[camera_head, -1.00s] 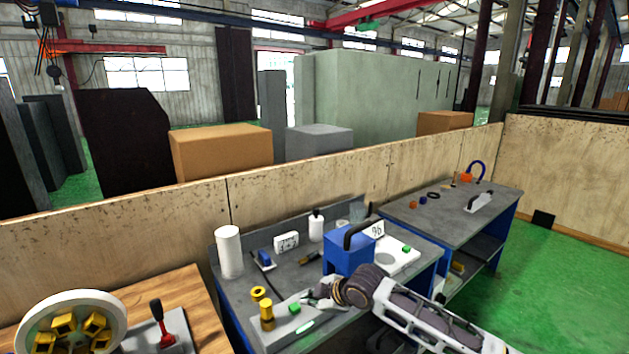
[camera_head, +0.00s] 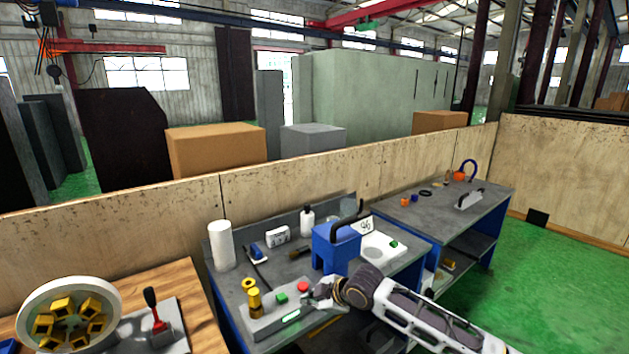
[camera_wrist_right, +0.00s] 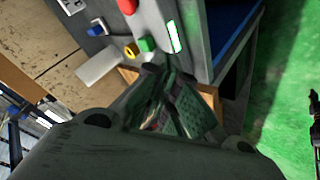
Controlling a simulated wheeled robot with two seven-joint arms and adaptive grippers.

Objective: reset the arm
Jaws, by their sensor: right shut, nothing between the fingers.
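My right gripper (camera_head: 318,293) is shut and empty, just right of the red button (camera_head: 303,287) on the grey control box (camera_head: 262,326). I cannot tell whether it touches the box. The box also carries a green button (camera_head: 281,298), a yellow knob (camera_head: 254,301) and a lit green strip (camera_head: 291,317). In the right wrist view, the closed fingers (camera_wrist_right: 172,112) point toward the box, with its green button (camera_wrist_right: 147,44) and lit strip (camera_wrist_right: 174,36) beyond them. My left gripper is not in view.
A blue box with a black handle (camera_head: 337,250) stands behind my right gripper. A white cylinder (camera_head: 221,246) and a white bottle (camera_head: 307,220) stand on the same grey bench. A wooden table (camera_head: 181,279) with a wheel of yellow parts (camera_head: 72,319) is at left.

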